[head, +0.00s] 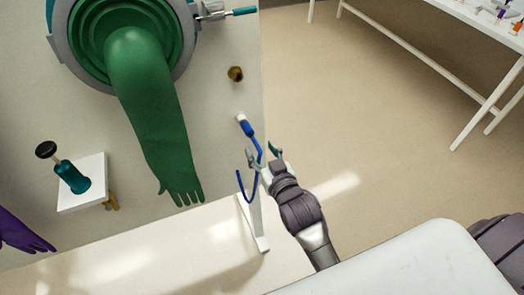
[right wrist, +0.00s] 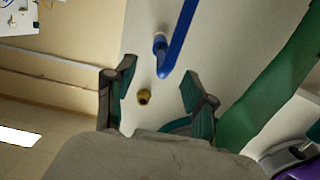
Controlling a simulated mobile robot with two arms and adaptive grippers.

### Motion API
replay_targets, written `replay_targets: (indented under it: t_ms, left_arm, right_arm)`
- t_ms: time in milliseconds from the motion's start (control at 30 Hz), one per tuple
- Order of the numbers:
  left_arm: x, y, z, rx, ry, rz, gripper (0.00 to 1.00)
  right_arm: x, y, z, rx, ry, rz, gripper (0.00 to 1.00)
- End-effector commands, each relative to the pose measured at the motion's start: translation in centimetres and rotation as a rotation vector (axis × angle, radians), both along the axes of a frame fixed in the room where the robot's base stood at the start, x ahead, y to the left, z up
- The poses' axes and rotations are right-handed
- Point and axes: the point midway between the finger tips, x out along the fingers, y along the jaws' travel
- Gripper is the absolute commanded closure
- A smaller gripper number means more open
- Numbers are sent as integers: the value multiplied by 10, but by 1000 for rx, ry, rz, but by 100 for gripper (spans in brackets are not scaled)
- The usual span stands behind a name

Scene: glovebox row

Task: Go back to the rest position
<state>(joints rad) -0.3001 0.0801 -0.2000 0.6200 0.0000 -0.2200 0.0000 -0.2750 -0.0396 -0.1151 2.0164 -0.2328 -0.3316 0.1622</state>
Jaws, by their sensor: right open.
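My right gripper (head: 263,153) is open, its two fingers spread apart, in front of the white glovebox panel (head: 222,60). It also shows at the bottom of the right wrist view (right wrist: 158,76), with nothing held between the fingers. A blue tube (head: 258,142) hangs from a white fitting on the panel and curves down behind or beside the left finger; whether they touch I cannot tell. The tube also shows beyond the fingers in the right wrist view (right wrist: 178,38). My left gripper is not in view.
A green glove (head: 150,110) hangs from its round port left of the gripper. A brass fitting (head: 235,73) sits on the panel above. A small white shelf (head: 88,170) holds a teal, black-knobbed piece. A white table (head: 420,55) stands upper right; floor between is clear.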

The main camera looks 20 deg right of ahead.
Motion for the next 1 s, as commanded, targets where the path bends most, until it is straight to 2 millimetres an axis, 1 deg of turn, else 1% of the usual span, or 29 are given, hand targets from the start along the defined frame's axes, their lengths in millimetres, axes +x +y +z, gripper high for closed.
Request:
replay_targets:
  t_ms: [500, 567, 600, 667, 767, 800, 867, 900, 967, 1000]
  left_arm:
    - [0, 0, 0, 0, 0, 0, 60]
    - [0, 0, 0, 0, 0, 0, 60]
    - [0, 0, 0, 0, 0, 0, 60]
    - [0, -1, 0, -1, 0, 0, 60]
    - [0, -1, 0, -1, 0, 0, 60]
    - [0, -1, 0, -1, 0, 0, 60]
    - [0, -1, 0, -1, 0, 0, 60]
    - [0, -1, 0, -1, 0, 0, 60]
    - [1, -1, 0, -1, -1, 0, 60]
    - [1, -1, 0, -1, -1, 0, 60]
  right_arm:
    - [0, 0, -1, -1, 1, 0, 45]
    - [-1, 1, -6, -2, 12, 2, 45]
    - [-1, 2, -15, -4, 28, 6, 45]
    - [-2, 4, -37, -10, 69, 14, 45]
    - [-11, 9, -96, -23, 178, 36, 45]
    - [-17, 11, -124, -29, 232, 47, 45]
    - [-31, 13, -168, -40, 318, 62, 45]
    - [-43, 14, -197, -47, 374, 72, 45]
    - [-63, 14, -239, -59, 459, 85, 45]
    - [-78, 14, -266, -64, 516, 94, 45]
